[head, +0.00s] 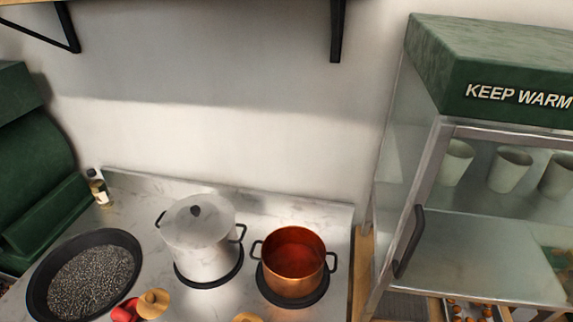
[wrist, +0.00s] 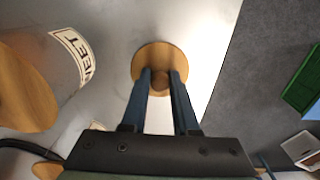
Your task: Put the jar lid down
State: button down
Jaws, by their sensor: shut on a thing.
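A round wooden jar lid (wrist: 158,50) with a small knob shows at the upper middle of the wrist view. My gripper (wrist: 160,74) is shut on its knob, one dark finger on each side. The lid is over the pale counter (wrist: 115,20), close to the counter's right edge; I cannot tell whether it touches the surface. Left of it stands a pale jar with a label ending in "EET" (wrist: 74,54), with a round wooden piece (wrist: 22,88) by it. My gripper is not visible in the head view.
The head view shows a pan of dark grains (head: 90,278), a pale lidded pot (head: 197,245), a copper pot (head: 293,265) and a glass warming cabinet (head: 500,180). Wooden lid-like tops (head: 153,303) show at the bottom edge. Grey floor (wrist: 255,85) lies beyond the counter edge.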

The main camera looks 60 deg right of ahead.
jog(key=c, duration=0.7)
grip_release()
